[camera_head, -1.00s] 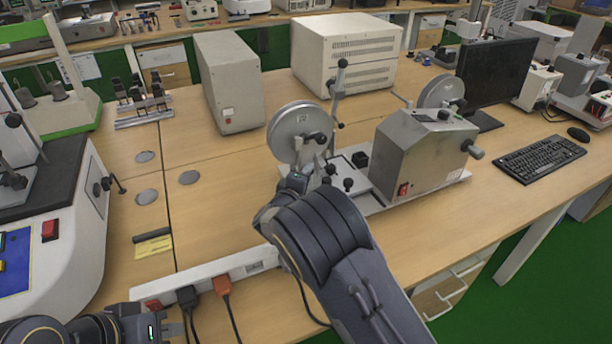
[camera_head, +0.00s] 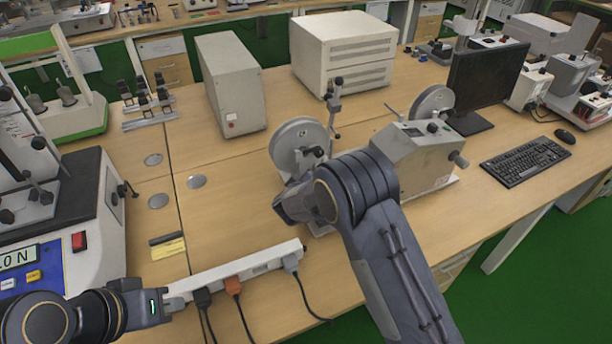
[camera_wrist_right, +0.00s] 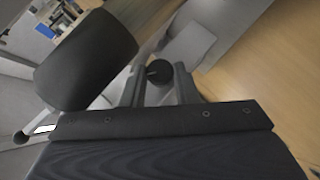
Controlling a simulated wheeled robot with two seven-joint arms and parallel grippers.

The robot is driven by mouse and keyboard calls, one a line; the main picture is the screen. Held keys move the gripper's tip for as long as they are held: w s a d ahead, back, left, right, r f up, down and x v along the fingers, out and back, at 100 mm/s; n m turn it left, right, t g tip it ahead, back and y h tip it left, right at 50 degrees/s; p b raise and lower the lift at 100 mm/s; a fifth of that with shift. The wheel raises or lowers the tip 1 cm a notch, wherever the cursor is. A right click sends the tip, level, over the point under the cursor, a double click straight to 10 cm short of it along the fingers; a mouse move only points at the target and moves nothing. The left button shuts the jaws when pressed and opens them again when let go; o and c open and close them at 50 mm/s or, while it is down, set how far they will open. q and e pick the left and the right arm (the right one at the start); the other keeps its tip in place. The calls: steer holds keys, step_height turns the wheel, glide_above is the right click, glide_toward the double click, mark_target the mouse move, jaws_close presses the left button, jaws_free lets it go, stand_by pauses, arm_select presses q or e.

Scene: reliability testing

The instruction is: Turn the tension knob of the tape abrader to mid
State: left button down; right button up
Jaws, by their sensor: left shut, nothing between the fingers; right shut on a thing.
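The tape abrader (camera_head: 423,158) is a grey housing on the bench, with one reel (camera_head: 297,143) at its left and another (camera_head: 434,101) behind it. My right arm covers its front and base plate in the head view, hiding the right gripper there. In the right wrist view my right gripper (camera_wrist_right: 159,88) has its fingers on either side of a small round black knob (camera_wrist_right: 158,71) and is shut on it. The knob's setting is too small to read. My left gripper (camera_head: 172,299) is shut and empty at bottom left, beside the power strip.
The power strip (camera_head: 250,262) with plugged cables lies along the front bench edge. A tester with a red switch (camera_head: 79,241) stands at left. Keyboard (camera_head: 524,161) and monitor (camera_head: 487,78) are at right. A large dark cylinder (camera_wrist_right: 87,60) is close in the wrist view.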

stand_by(0.4)
steer(key=o, duration=1)
steer(key=shift+s, duration=0.1)
steer(key=v, duration=0.7)
steer(key=shift+s+r, duration=0.3)
